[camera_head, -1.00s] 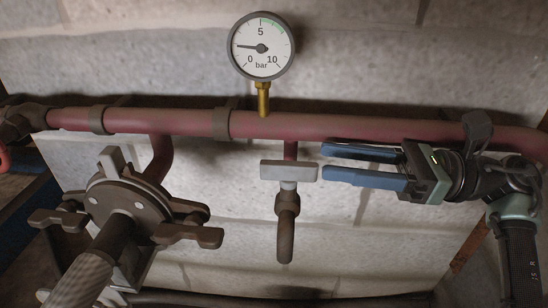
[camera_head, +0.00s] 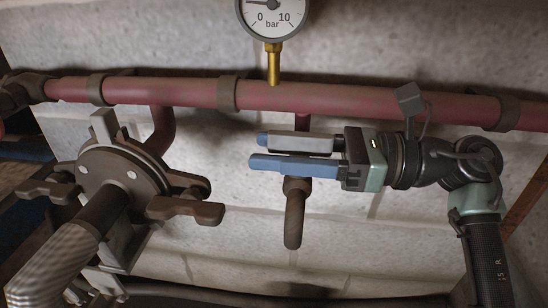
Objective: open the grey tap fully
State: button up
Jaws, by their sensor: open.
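The grey tap (camera_head: 303,141) hangs below the red pipe, with its brown spout (camera_head: 294,215) pointing down. Its flat grey handle lies level, roughly along the pipe and across the spout. My gripper (camera_head: 258,151) reaches in from the right with its blue fingers pointing left. The fingers are apart, and the handle shows between them. The near finger passes in front of the lower edge of the handle and hides the tap's neck. The far finger is mostly hidden behind the handle; its tip shows at the left. I cannot tell whether either finger touches the handle.
The red pipe (camera_head: 190,92) runs across just above my gripper. A pressure gauge (camera_head: 272,15), cut off at the top, stands on it with its needle near the low end. A brown clamp hub with several lugs (camera_head: 118,180) sits at the left. Pale wall lies behind.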

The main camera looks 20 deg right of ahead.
jog(key=shift+a, duration=0.25)
grip_shut()
jog(key=shift+f+n+g+y+b, duration=0.1)
jog(key=shift+n+g+y+b, duration=0.25)
jog(key=shift+n+g, duration=0.25)
jog(key=shift+s+g, duration=0.15)
jog(key=shift+g, duration=0.45)
grip_release()
